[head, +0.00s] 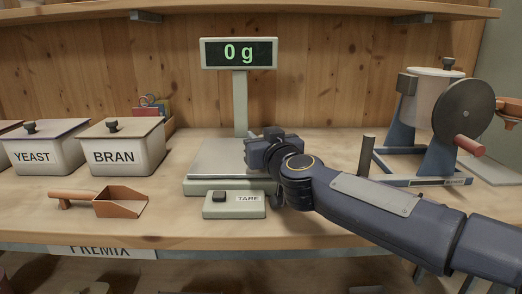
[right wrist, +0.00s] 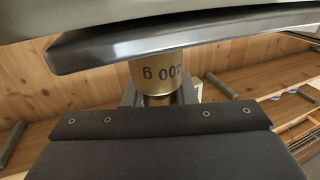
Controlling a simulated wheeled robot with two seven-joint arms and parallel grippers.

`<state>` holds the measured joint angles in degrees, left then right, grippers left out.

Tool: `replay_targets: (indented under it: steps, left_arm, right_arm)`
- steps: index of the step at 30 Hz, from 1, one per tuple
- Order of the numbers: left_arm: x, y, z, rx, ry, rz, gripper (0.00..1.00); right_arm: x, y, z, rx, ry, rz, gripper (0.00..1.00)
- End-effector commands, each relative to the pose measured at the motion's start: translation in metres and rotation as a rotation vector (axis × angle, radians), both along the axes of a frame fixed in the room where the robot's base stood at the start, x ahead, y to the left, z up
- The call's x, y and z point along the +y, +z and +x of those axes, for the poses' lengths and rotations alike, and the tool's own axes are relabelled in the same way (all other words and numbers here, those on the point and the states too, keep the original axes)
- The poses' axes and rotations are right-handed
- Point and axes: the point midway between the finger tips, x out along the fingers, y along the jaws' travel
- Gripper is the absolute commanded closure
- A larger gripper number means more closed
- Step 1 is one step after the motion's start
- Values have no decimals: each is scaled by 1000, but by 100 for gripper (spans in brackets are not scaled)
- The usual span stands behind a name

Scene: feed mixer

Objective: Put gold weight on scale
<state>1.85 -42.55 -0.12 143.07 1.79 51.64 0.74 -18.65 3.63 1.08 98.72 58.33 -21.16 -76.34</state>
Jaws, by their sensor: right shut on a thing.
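The scale has a grey pan (head: 215,157) on a pale green base, and its display (head: 239,53) on a post reads 0 g. My right gripper (head: 268,150) is over the right part of the pan. In the right wrist view, the gripper (right wrist: 158,95) is shut on the gold weight (right wrist: 157,72), whose black marking shows upside down and seems to read 100 g. In the head view the weight is hidden by the gripper and arm. The display's zero suggests the weight is not resting on the pan. My left gripper is out of view.
A TARE button box (head: 234,204) stands in front of the scale. YEAST (head: 42,150) and BRAN (head: 122,150) bins and a brown scoop (head: 118,202) are at left. A hand-cranked mixer (head: 436,120) and an upright grey bar (head: 366,156) stand at right.

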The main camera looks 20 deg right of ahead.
Motion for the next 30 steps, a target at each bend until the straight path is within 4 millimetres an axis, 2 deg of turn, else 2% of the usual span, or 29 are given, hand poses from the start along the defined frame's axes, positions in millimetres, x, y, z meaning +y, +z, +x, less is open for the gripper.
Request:
replay_targets:
  steps: [11, 12, 17, 27, 30]
  left_arm:
    - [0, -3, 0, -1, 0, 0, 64]
    - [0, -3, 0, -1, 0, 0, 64]
    - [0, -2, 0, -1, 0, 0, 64]
    - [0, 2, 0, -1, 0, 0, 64]
    - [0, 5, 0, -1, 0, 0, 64]
  right_arm:
    - [0, -3, 0, -4, -1, 0, 100]
    - [0, -4, 0, -2, -1, 1, 73]
    - [0, -4, 0, -1, -1, 0, 54]
    - [0, 2, 0, -2, 0, 1, 54]
    - [-1, 3, -14, -2, 0, 0, 54]
